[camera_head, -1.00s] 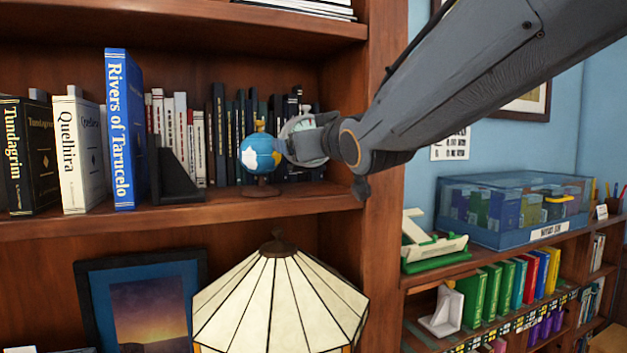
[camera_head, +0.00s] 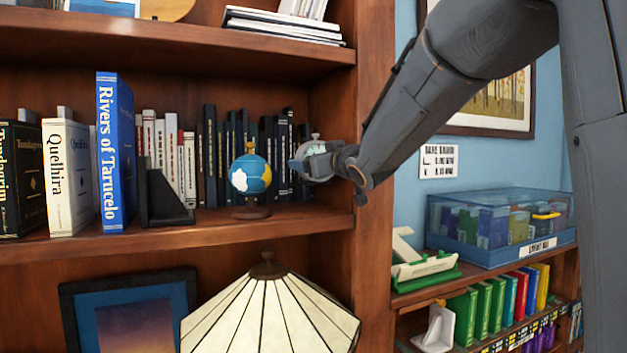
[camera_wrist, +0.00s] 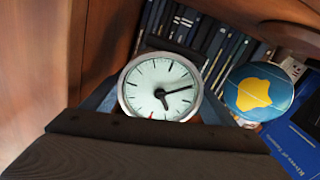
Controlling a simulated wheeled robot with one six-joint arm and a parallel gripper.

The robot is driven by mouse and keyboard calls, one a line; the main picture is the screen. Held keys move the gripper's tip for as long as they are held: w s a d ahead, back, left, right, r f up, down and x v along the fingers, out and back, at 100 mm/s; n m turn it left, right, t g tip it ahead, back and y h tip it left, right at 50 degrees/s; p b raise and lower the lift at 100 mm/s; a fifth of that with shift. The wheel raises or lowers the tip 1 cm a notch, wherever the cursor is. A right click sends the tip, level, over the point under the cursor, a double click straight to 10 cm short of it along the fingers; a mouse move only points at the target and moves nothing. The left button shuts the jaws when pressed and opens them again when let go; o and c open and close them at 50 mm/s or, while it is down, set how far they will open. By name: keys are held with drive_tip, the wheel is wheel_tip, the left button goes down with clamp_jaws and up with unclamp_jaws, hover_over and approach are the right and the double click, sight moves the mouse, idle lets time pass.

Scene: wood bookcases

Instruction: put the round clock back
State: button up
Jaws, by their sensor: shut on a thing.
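The round clock (camera_wrist: 160,88) has a pale dial, dark hands and a silver rim; in the wrist view it sits between my fingers, its face toward the camera. In the head view the clock (camera_head: 316,150) shows partly, behind my gripper (camera_head: 302,163). My gripper is shut on the clock and holds it at the right end of the middle shelf (camera_head: 290,224), above the board and right of the globe. Whether the clock's bottom touches anything is hidden.
A small blue globe (camera_head: 250,175) stands on the shelf just left of the clock. Dark books (camera_head: 208,155) line the back. The upright panel (camera_head: 372,240) is close on the right. A lamp (camera_head: 270,315) stands below. A black bookend (camera_head: 165,200) is farther left.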

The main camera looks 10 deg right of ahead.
sight(316, 184)
drive_tip(key=shift+w+d+f+p, duration=0.15)
drive_tip(key=shift+w+f+p, duration=0.05)
drive_tip(key=shift+f, duration=0.3)
drive_tip(key=shift+w+d+f+p, duration=0.1)
drive_tip(key=shift+w+f+p, duration=0.05)
drive_tip(key=shift+f, duration=0.3)
wheel_tip(316, 184, down, 4)
drive_tip(key=shift+f+p, duration=0.2)
drive_tip(key=shift+p, duration=0.95)
drive_tip(key=shift+w+f+p, duration=0.15)
drive_tip(key=shift+f+p, duration=0.05)
drive_tip(key=shift+p, duration=0.1)
drive_tip(key=shift+f, duration=0.1)
drive_tip(key=shift+f, duration=0.1)
drive_tip(key=shift+f, duration=0.15)
drive_tip(key=o, duration=1.2)
drive_tip(key=shift+r, duration=0.2)
